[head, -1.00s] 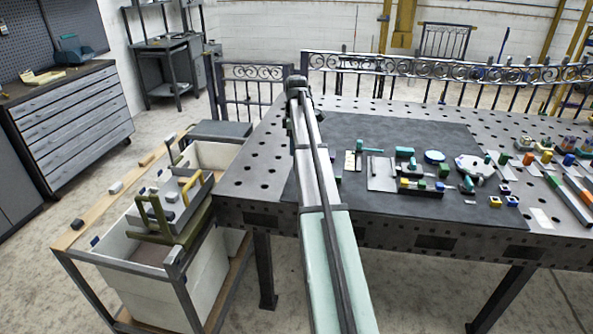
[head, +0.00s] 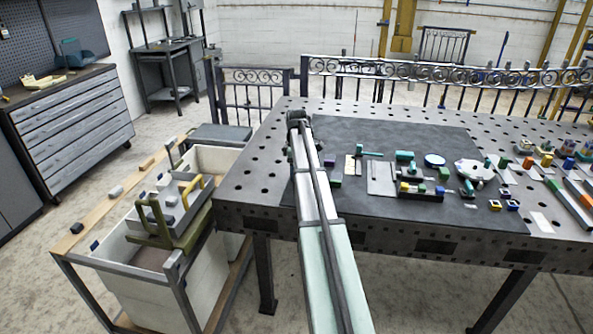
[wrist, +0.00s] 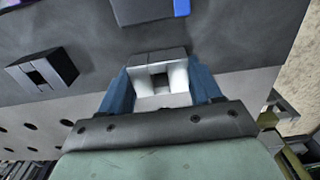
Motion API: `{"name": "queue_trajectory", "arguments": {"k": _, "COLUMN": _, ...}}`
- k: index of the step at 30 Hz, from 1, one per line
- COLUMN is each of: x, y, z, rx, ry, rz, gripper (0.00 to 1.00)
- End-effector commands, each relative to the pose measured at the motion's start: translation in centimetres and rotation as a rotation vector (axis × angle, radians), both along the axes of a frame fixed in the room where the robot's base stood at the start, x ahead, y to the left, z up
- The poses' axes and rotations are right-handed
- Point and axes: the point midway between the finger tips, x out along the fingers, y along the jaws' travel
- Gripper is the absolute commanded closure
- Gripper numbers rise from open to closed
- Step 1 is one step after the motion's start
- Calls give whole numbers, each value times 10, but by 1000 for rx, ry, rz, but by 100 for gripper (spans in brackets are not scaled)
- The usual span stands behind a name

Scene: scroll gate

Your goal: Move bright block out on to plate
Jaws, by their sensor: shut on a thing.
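In the wrist view my gripper (wrist: 162,84) has its two blue fingers closed on the sides of a bright white-grey square block (wrist: 152,101) with a square hole. A darker hollow block (wrist: 43,71) lies to its left on the dark mat, apart from the gripper. In the head view a pale grey square plate (head: 381,178) lies on the mat, right of my arm. My gripper and the held block are hidden behind my arm there. Whether the held block touches the mat is unclear.
The dark mat (head: 400,135) covers part of the perforated steel table (head: 245,182). A black holder with coloured blocks (head: 421,190) stands right of the plate. A bin cart (head: 150,285) stands left of the table.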

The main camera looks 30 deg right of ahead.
Motion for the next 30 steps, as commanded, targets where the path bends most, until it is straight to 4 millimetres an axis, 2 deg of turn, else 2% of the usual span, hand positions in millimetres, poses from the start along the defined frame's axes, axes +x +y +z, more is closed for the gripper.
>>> {"name": "queue_trajectory", "arguments": {"k": 6, "x": 0, "y": 0, "z": -2, "rx": 0, "ry": 0, "rz": 0, "gripper": 89}}
{"name": "queue_trajectory", "arguments": {"k": 7, "x": 0, "y": 0, "z": -3, "rx": 0, "ry": 0, "rz": 0, "gripper": 35}}
{"name": "queue_trajectory", "arguments": {"k": 14, "x": 0, "y": 0, "z": -3, "rx": 0, "ry": 0, "rz": 0, "gripper": 13}}
{"name": "queue_trajectory", "arguments": {"k": 15, "x": 0, "y": 0, "z": -3, "rx": 0, "ry": 0, "rz": 0, "gripper": 11}}
{"name": "queue_trajectory", "arguments": {"k": 23, "x": 0, "y": 0, "z": -1, "rx": 0, "ry": 0, "rz": 0, "gripper": 11}}
{"name": "queue_trajectory", "arguments": {"k": 26, "x": 0, "y": 0, "z": 4, "rx": 0, "ry": 0, "rz": 0, "gripper": 11}}
{"name": "queue_trajectory", "arguments": {"k": 30, "x": 1, "y": 0, "z": 22, "rx": -1, "ry": -2, "rz": 0, "gripper": 11}}
